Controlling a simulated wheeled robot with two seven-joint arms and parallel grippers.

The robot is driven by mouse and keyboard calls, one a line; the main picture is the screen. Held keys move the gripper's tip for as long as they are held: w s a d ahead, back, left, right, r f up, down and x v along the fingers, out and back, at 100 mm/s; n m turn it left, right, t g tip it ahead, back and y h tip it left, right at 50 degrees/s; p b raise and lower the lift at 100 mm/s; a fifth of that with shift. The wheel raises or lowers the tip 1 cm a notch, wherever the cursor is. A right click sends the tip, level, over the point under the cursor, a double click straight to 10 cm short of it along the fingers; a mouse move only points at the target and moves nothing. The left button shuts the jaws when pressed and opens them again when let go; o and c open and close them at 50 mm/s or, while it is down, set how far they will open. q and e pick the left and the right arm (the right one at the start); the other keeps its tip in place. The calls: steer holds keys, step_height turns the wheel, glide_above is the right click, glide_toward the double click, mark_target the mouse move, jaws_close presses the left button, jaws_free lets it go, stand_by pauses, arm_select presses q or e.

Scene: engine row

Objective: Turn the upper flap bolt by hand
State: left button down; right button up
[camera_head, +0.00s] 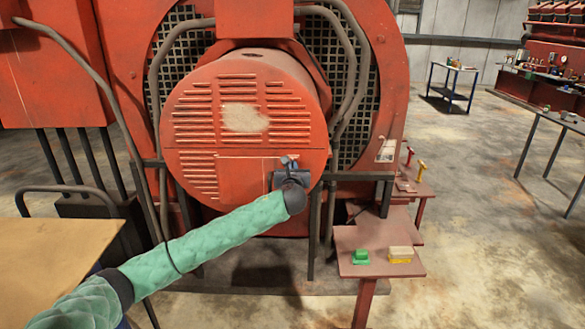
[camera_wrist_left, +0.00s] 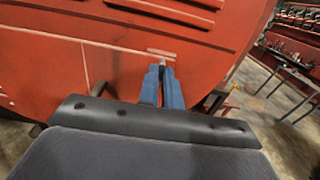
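My left gripper (camera_head: 288,161) is at the lower right of the round red louvred engine cover (camera_head: 195,130), at the corner of a thin-lined flap (camera_head: 240,172). In the left wrist view its two blue fingers (camera_wrist_left: 163,70) are close together and point at the red face. A small grey piece, which looks like the upper flap bolt (camera_wrist_left: 163,61), shows between the fingertips. The fingers seem closed on it; most of it is hidden. Whether it has turned cannot be told. My right gripper is in neither view.
A small red table (camera_head: 350,237) with a green block (camera_head: 361,257) and a yellow-and-cream block (camera_head: 400,254) stands to the right, below the cover. A tan tabletop (camera_head: 55,262) is at the lower left. Open concrete floor (camera_head: 470,210) lies to the right.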

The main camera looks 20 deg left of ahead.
arm_select(q)
steer(key=shift+f+n, duration=0.1)
steer(key=shift+n, duration=0.2)
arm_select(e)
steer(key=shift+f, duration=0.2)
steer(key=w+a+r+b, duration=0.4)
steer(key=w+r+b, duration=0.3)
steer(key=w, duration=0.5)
arm_select(q)
steer(key=shift+f+n+b, duration=0.45)
steer(key=shift+n+b, duration=1.15)
steer(key=shift+n, duration=4.25)
steer(key=shift+f+n+b, duration=0.4)
steer(key=shift+n+b, duration=1.2)
steer(key=shift+n, duration=4.3)
steer(key=shift+f+n+b, duration=0.45)
steer(key=shift+n+b, duration=1.15)
steer(key=shift+n, duration=4.25)
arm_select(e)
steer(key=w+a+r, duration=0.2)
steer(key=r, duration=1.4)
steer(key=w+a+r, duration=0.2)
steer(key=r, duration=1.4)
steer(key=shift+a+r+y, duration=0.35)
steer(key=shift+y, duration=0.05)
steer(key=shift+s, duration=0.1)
